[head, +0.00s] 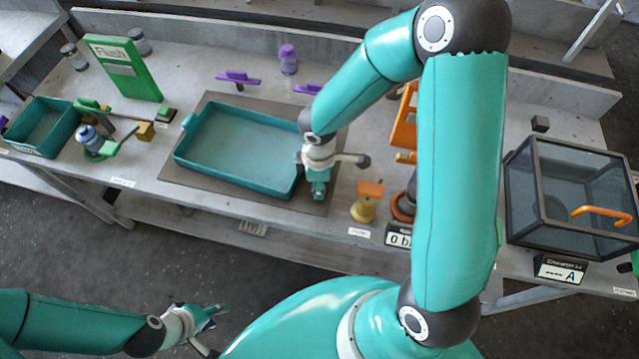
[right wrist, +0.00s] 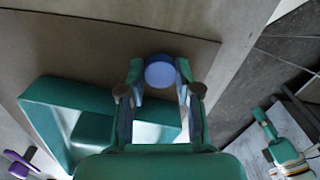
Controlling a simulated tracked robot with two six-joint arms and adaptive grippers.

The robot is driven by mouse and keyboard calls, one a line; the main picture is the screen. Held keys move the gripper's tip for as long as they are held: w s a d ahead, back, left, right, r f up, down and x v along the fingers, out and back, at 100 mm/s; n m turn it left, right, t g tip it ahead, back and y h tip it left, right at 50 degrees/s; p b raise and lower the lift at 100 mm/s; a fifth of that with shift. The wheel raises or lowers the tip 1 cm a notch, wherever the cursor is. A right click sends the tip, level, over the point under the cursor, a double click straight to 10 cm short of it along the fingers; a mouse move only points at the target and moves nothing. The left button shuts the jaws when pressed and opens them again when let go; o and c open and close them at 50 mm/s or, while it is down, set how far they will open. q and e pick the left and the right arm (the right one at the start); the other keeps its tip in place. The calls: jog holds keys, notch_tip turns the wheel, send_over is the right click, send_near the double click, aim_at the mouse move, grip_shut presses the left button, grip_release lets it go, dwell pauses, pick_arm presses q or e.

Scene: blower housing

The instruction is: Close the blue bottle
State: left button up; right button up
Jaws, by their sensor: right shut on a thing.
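A blue bottle (head: 88,136) stands in a green holder (head: 103,152) at the left of the bench in the head view. The piece is hidden in the head view. My left gripper (head: 215,316) is empty in front of the bench, its fingertips slightly apart, far from the bottle.
The tray lies on a brown mat (head: 180,178). A green board (head: 122,68), purple clamp-like pieces (head: 238,77) and a purple bottle (head: 288,58) are behind it. A yellow block (head: 145,131) sits near the holder.

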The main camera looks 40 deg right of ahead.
notch_tip(320, 180, up, 19)
jog(key=shift+p, duration=0.35)
jog(key=w+a+f+m, duration=0.4)
jog(key=w+f+m, duration=0.5)
jog(key=w+m, duration=0.1)
jog(key=shift+w+a+m, duration=0.2)
jog(key=shift+a+m, duration=0.05)
jog(key=shift+m, duration=0.05)
jog(key=shift+s+f, duration=0.1)
jog(key=shift+f, duration=0.05)
